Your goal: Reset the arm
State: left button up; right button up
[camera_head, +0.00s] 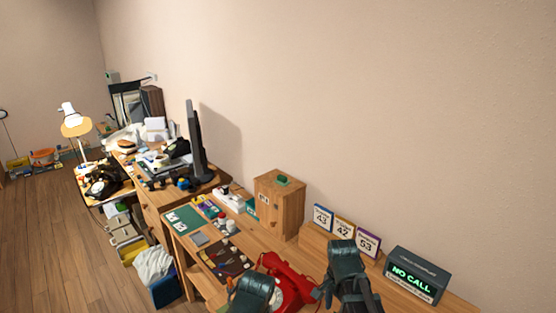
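A red telephone (291,283) sits on the wooden desk at the bottom of the head view, partly hidden by my arms. My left gripper (252,291) is dark and at the phone's left side, cut by the bottom edge. My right gripper (345,262) is dark and raised at the phone's right, in front of the number cards. The fingers of both are too small and covered to tell open from shut. I see nothing clearly held. Whether either touches the phone cannot be told.
Number cards 43 (322,217), 42 (343,229) and 53 (367,242) stand on a wooden ledge. A display (417,276) reads "NO CALL". A wooden box (279,205) with a green top piece stands behind. A cluttered second desk with a monitor (196,143) lies further left.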

jog(key=s+a+n, duration=0.9)
jog(key=a+n, duration=0.2)
jog(key=n, duration=0.4)
jog(key=shift+s+a+n+h, duration=0.15)
jog(key=shift+s+n+h, duration=0.15)
jog(key=shift+h, duration=0.1)
jog(key=w+d+m+y, duration=0.1)
jog(key=w+d+m, duration=0.6)
jog(key=d+m, duration=0.5)
jog(key=w+d+m, duration=0.7)
jog(key=d+m, duration=0.3)
jog(key=m, duration=0.4)
jog(key=f+b, duration=0.8)
jog(key=shift+w+a, duration=0.1)
jog(key=shift+a, duration=0.15)
jog(key=shift+r, duration=0.1)
